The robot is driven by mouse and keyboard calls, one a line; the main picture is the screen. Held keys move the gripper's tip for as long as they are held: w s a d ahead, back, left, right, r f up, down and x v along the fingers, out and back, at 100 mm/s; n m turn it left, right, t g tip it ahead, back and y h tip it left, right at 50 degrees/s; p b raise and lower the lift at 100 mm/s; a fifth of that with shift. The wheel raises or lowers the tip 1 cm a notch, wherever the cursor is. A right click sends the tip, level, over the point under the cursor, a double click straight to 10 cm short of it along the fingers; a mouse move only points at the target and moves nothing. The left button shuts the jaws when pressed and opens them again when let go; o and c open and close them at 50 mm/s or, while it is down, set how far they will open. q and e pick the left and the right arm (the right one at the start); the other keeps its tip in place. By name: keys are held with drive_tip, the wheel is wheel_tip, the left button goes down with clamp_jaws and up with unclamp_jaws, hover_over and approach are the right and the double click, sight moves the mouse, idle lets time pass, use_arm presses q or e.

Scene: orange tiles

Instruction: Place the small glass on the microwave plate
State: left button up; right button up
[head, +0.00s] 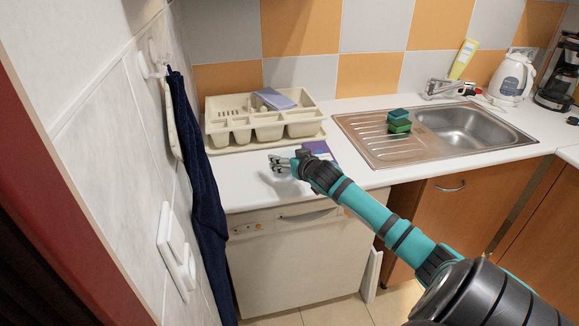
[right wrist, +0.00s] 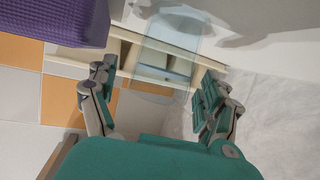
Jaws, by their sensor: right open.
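The small glass (right wrist: 168,50) is clear and faintly blue in the right wrist view. It lies ahead of the fingertips of my right gripper (right wrist: 157,82), its near end appearing to reach between them. The fingers are spread wide, with visible gaps to the glass on both sides. In the head view my right gripper (head: 281,164) is over the white counter, just in front of the cutlery tray; the glass is hard to make out there. My left gripper is not in view. No microwave plate is in view.
A beige cutlery tray (head: 213,124) stands behind the gripper on the counter (head: 245,187). A purple packet or sponge (head: 318,149) lies beside the gripper. A steel sink (head: 372,150) with green sponges (head: 399,122) is to the right. A dark towel (head: 203,190) hangs left.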

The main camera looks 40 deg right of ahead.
drive_tip(key=c, duration=1.5)
drive_tip(key=shift+c, duration=0.7)
drive_tip(key=shift+r, duration=0.2)
